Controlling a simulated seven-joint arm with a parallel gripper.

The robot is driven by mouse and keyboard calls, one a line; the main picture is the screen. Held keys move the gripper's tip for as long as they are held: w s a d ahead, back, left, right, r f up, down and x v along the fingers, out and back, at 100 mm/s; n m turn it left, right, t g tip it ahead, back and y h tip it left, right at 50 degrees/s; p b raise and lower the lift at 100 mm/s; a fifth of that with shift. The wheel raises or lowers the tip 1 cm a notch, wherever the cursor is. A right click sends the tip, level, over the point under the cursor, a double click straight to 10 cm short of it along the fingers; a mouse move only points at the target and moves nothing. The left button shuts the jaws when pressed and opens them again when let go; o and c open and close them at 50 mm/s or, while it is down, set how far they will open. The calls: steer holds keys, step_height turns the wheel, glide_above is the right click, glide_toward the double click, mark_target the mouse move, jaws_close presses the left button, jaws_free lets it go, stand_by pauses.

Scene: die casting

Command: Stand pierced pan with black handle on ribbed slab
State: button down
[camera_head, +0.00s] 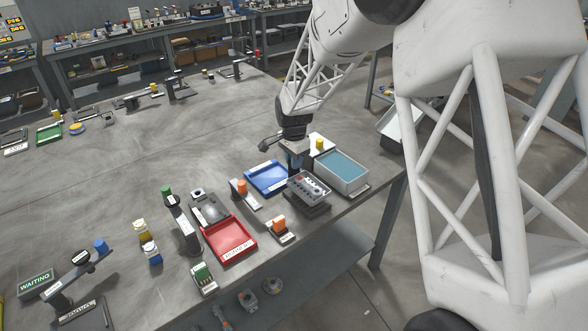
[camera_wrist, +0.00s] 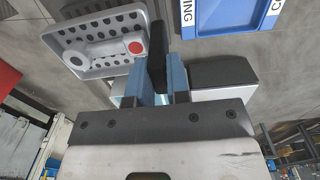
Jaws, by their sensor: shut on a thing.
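The pierced pan is a grey, round-cornered pan (camera_head: 308,186) with rows of holes and a red disc. It also shows in the wrist view (camera_wrist: 92,45), at the upper left. Its black handle (camera_wrist: 157,58) stands between the blue fingers of my gripper (camera_wrist: 160,82), which are shut on it. In the head view my gripper (camera_head: 296,160) is at the pan's back side. A dark slab (camera_head: 307,205) shows just below the pan, mostly covered by it; its ribs are not clear. I cannot tell whether pan and slab touch.
A blue tray (camera_head: 268,190) lies left of the pan. A grey tub of blue liquid (camera_head: 363,184) stands to the right, near the table edge. The table's back is clearer.

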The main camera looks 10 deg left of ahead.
stand_by(0.3)
steer(key=shift+f, duration=1.7)
steer(key=shift+f, duration=0.1)
steer(key=c, duration=1.1)
jaws_free()
steer(key=shift+f, duration=0.1)
step_height(320, 180, up, 12)
steer(key=shift+r, duration=0.15)
